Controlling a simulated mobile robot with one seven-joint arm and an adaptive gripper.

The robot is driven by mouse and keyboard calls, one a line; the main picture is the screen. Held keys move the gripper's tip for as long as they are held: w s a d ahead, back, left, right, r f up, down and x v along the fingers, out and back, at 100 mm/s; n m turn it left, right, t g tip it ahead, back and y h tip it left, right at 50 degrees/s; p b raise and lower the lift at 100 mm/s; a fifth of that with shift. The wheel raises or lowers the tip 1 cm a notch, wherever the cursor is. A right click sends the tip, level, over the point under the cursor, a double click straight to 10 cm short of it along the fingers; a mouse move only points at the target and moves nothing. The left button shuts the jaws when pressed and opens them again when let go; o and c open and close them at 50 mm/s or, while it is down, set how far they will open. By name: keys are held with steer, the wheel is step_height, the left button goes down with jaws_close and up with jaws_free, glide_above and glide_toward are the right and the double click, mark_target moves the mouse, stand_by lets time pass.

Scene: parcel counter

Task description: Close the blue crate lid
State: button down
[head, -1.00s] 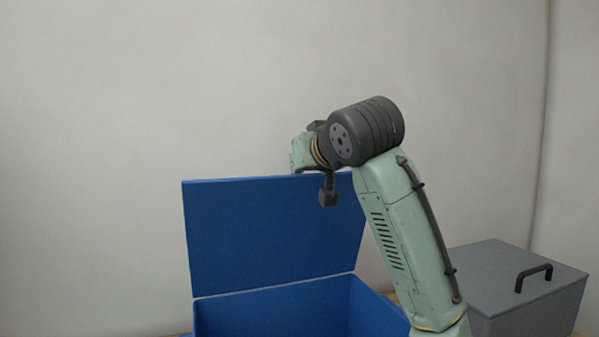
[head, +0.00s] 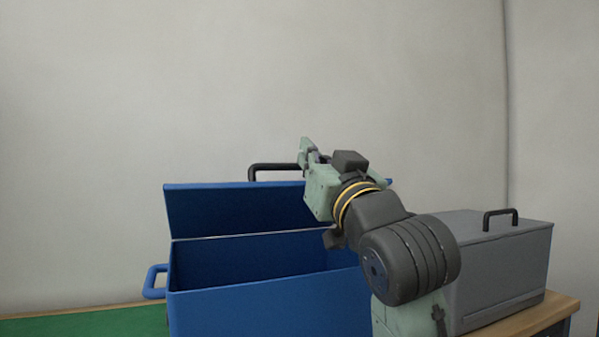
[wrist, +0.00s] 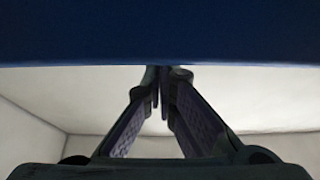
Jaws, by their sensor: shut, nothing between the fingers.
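The blue crate (head: 270,307) stands on the counter with its inside in view. Its blue lid (head: 235,208) is hinged at the back and stands raised, leaning back. A black handle (head: 270,168) shows behind the lid's top edge. My gripper (head: 303,150) is at the lid's top edge, right of the handle. In the wrist view the gripper (wrist: 162,72) is shut with nothing between its fingertips. The lid's blue surface (wrist: 160,30) fills the top of that view, close to the fingertips. I cannot tell whether they touch it.
A grey box (head: 495,262) with a black handle stands right of the crate, partly behind my arm. A blue side handle (head: 155,282) sticks out at the crate's left. A green mat (head: 90,322) lies at left. The wall behind is bare.

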steer(key=s+f+t+b, duration=0.1)
steer(key=f+b, duration=0.1)
steer(key=f, duration=0.1)
steer(key=s+d+f+t+b, duration=0.1)
steer(key=f+b, duration=0.2)
steer(key=s+f+t+y+b, duration=0.1)
steer(key=s+f+b, duration=0.1)
steer(key=f+b, duration=0.1)
steer(key=shift+d+f+t, duration=0.2)
steer(key=shift+f+t, duration=0.2)
steer(key=shift+f, duration=0.1)
steer(key=shift+s+d+f+b, duration=0.1)
steer(key=shift+s+f+b, duration=0.1)
steer(key=shift+f+b, duration=0.2)
steer(key=shift+s+f+b, duration=0.15)
steer(key=shift+f+b, duration=0.15)
steer(key=shift+f, duration=0.2)
steer(key=shift+f, duration=0.1)
